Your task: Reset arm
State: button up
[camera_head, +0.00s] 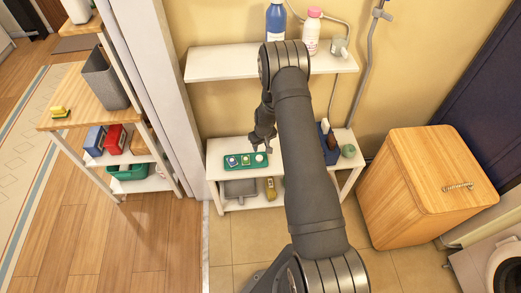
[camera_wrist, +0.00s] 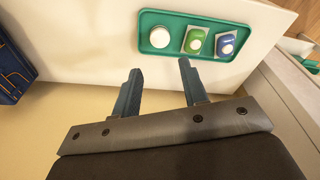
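My gripper (camera_head: 263,141) hangs above the lower white shelf, close to a green tray (camera_head: 246,166). In the wrist view my gripper (camera_wrist: 158,78) has its two fingers apart, with nothing between them. The green tray (camera_wrist: 190,53) lies ahead of the fingertips on the white surface. It holds a white round item (camera_wrist: 160,37), a green pod (camera_wrist: 195,41) and a blue pod (camera_wrist: 227,44) in a row. My arm crosses the middle of the head view and hides part of the shelves.
A blue caddy (camera_head: 328,148) and a small green object (camera_head: 348,151) stand on the lower shelf's right. An upper shelf (camera_head: 222,63) carries a blue bottle (camera_head: 275,22) and a pink-capped bottle (camera_head: 312,32). A wooden hamper (camera_head: 425,180) is at right, a shelf cart (camera_head: 85,105) at left.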

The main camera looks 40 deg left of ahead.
aim_at(259, 158)
jog(key=shift+d+r, duration=0.1)
jog(key=shift+r, duration=0.55)
jog(key=f, duration=0.4)
jog(key=a+f, duration=0.1)
jog(key=f, duration=0.7)
jog(key=shift+w+a+f, duration=0.15)
jog(key=shift+w+a, duration=0.15)
notch_tip(259, 158, up, 2)
jog(key=shift+r, duration=0.45)
jog(key=shift+f, duration=0.1)
